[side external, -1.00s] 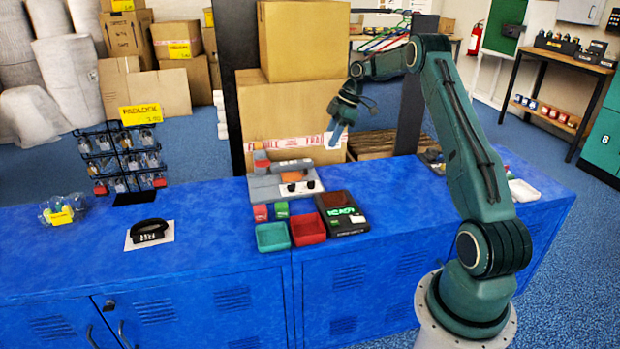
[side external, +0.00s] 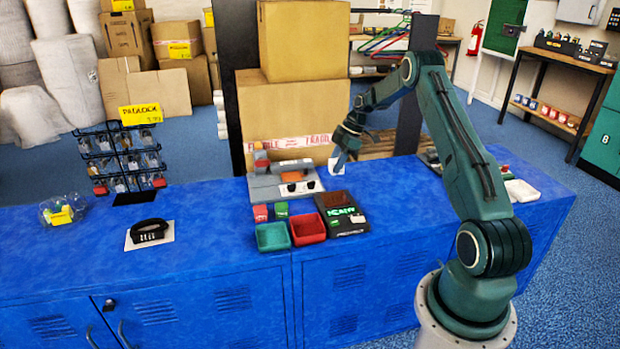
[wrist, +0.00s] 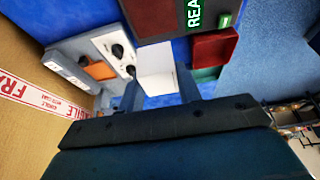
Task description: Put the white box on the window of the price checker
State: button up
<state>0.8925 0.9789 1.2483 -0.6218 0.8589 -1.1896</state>
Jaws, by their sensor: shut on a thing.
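My gripper (side external: 343,158) is shut on the white box (side external: 336,165). The box is held in the air behind the price checker (side external: 350,225), near the table's back edge. In the wrist view the white box (wrist: 157,68) sits between the two fingers (wrist: 158,92). The price checker is a black device with green lit text and a dark reddish window (side external: 335,199). The window also shows in the wrist view (wrist: 150,14), beyond the box and clear of it. Part of the box is hidden by the fingers.
A grey device with black knobs (side external: 268,187) stands left of the price checker. A green tray (side external: 272,237) and a red tray (side external: 308,229) sit in front. Small red and green boxes stand behind the trays. Large cartons (side external: 303,100) rise behind the blue counter.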

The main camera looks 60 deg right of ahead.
notch_tip(320, 180, down, 6)
jog(key=shift+r, duration=0.1)
jog(key=shift+f, duration=2.2)
jog(key=shift+f, duration=0.1)
jog(key=o, duration=1)
jog(key=v, duration=1.2)
